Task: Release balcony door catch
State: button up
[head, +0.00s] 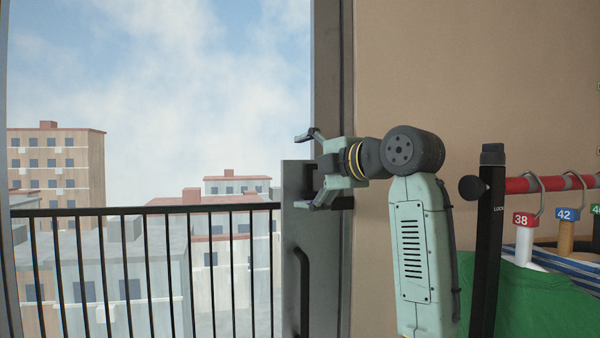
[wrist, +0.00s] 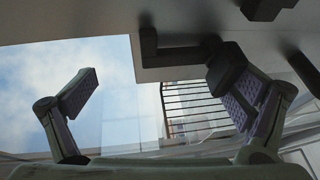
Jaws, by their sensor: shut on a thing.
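The balcony door's grey edge panel (head: 297,225) stands beside the dark frame, with a long black pull handle (head: 304,285) low on it. A dark catch (head: 311,175) sits at the panel's upper part, largely hidden by my gripper (head: 308,172).
A black railing (head: 150,210) and buildings (head: 60,165) lie beyond the glass. To the right of my arm stands a black post (head: 487,260) with a red rail (head: 550,184), numbered hangers and green cloth (head: 545,305). The beige wall (head: 450,70) is clear above.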

jog(key=shift+s+d+r, duration=0.2)
jog(key=shift+s+r, duration=0.1)
jog(key=shift+r, duration=0.15)
jog(key=shift+s+d+r, duration=0.15)
jog(key=shift+s+r, duration=0.15)
jog(key=shift+r, duration=0.15)
jog(key=shift+c, duration=0.3)
jog(key=shift+v, duration=0.9)
jog(key=shift+c, duration=0.9)
jog(key=shift+s+d+f, duration=0.15)
jog(key=shift+s+d, duration=0.35)
jog(key=shift+s, duration=0.4)
jog(key=shift+c, duration=0.6)
jog(key=shift+s+d, duration=0.1)
jog(key=shift+s, duration=0.2)
jog(key=c, duration=0.3)
jog(key=shift+s+d+r+b, duration=0.3)
jog(key=shift+s+r, duration=0.05)
jog(key=shift+s, duration=0.3)
jog(key=c, duration=0.3)
jog(key=shift+s+d+f, duration=0.2)
jog(key=shift+s+d, duration=0.8)
jog(key=shift+d, duration=0.2)
jog(key=shift+s+d+f, duration=0.15)
jog(key=shift+s+d, duration=0.9)
jog(key=shift+d, duration=0.1)
jog(key=shift+c, duration=0.2)
